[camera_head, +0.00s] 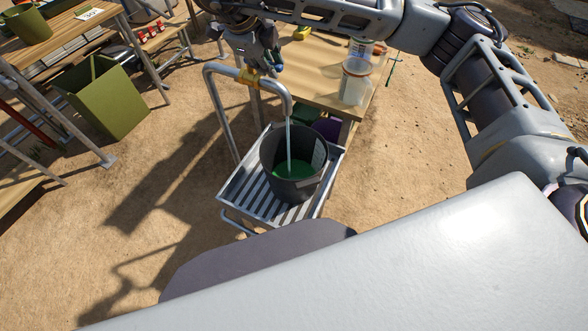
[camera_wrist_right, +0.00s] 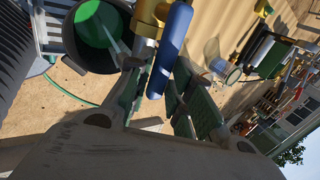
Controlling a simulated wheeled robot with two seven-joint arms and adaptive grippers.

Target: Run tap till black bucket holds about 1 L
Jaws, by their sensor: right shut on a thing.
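The black bucket (camera_head: 297,190) stands upright on a slatted metal stand, under the bent grey tap pipe (camera_head: 218,105). A thin stream of water (camera_head: 289,145) runs from the spout into it, and its bottom looks green under the water. I cannot read the water level. The bucket's rim also shows in the right wrist view (camera_wrist_right: 72,52). My right gripper (camera_head: 264,62) is at the yellow tap valve (camera_head: 247,78). It is shut on the blue tap handle (camera_wrist_right: 170,48), seen between its fingers in the wrist view. My left gripper is out of view.
The slatted stand (camera_head: 243,190) adjoins a wooden table (camera_head: 315,88) carrying a clear container (camera_head: 355,82). A green bucket and a purple one are partly hidden behind the black bucket. A square olive bin (camera_head: 105,98) stands at left. Open sand lies between.

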